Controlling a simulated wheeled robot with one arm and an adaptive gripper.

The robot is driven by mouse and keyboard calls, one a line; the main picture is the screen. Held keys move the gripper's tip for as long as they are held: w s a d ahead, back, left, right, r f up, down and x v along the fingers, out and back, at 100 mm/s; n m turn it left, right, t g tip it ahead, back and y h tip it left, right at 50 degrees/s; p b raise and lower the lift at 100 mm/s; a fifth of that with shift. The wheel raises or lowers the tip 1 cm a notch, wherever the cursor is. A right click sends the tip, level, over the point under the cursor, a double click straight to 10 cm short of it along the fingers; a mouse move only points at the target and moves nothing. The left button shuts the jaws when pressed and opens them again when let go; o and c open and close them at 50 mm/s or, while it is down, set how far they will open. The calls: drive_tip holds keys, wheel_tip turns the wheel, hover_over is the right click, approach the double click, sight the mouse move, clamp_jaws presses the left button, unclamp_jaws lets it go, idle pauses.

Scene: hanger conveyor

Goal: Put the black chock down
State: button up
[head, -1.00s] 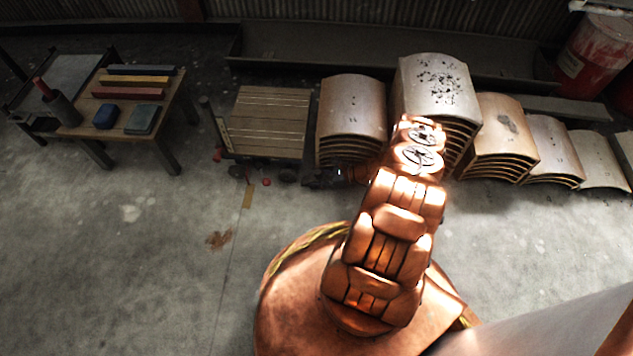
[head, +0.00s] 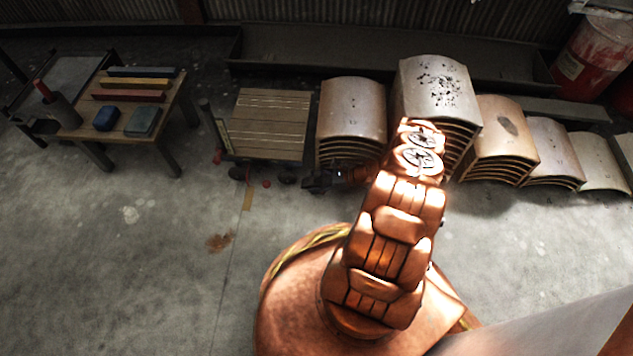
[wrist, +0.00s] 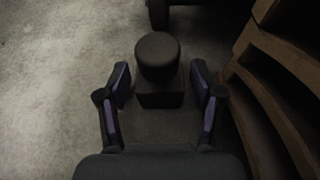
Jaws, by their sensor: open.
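The black chock (wrist: 160,98) shows in the wrist view as a dark block with a round, cylinder-like part on top. It is between the two fingers of my gripper (wrist: 161,90), with visible gaps at both sides. The fingers are spread open. In the head view my gripper (head: 318,181) is low near the floor, beside the wooden cart (head: 268,125). The chock cannot be told apart from the dark gripper in that view. It appears to be at floor level, but its underside is hidden.
Stacks of curved wooden panels (head: 352,105) stand right of the cart and close to my gripper; their edges (wrist: 265,100) show at the wrist view's right. A wooden table (head: 165,92) with coloured blocks stands at the left. Open concrete floor lies in front.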

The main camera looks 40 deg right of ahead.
drive_tip(key=p+v, duration=0.3)
drive_tip(key=v, duration=0.9)
drive_tip(key=shift+s, duration=0.1)
